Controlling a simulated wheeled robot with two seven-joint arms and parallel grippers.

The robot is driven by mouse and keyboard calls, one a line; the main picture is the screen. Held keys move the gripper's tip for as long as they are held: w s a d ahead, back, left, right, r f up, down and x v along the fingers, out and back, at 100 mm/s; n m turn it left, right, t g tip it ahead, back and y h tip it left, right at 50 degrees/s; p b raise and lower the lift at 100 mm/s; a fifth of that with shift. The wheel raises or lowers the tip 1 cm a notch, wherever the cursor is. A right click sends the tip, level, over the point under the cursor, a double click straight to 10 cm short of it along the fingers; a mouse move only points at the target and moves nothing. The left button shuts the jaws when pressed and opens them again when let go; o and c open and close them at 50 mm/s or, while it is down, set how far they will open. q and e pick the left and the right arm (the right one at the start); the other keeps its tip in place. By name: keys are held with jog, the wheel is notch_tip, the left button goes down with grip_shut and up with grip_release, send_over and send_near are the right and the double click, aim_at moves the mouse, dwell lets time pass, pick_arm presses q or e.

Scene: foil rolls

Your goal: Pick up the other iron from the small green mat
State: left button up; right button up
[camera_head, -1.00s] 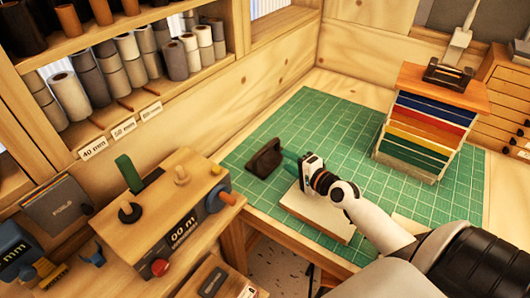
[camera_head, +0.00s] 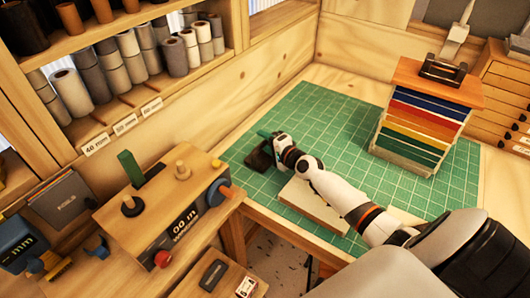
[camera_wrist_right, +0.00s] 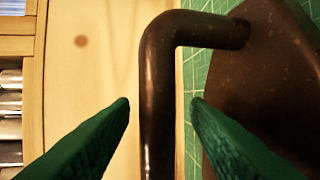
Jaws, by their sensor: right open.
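A dark brown iron (camera_head: 257,158) lies on the green gridded mat (camera_head: 310,120), near its left edge. My right gripper (camera_head: 266,135) is over it in the head view and covers part of it. In the right wrist view, the iron's bent handle (camera_wrist_right: 158,110) runs between the two green fingers of my right gripper (camera_wrist_right: 160,103). The fingers are apart, with room on both sides of the handle. The iron's dark body (camera_wrist_right: 275,80) fills the right side there. Another dark iron (camera_head: 443,70) stands on top of a colour-striped rack. My left gripper is not in view.
A pale flat block (camera_head: 313,205) lies on the mat below my right arm. The striped rack (camera_head: 418,125) stands on the mat's right side. A wooden machine with a dial (camera_head: 170,215) stands at the left. Shelves of rolls (camera_head: 120,55) line the wall.

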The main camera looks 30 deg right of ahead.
jog(key=shift+s, duration=0.1)
jog(key=shift+c, duration=0.9)
jog(key=shift+r, duration=0.1)
grip_shut()
jog(key=shift+r, duration=0.3)
jog(key=shift+d+f, duration=0.1)
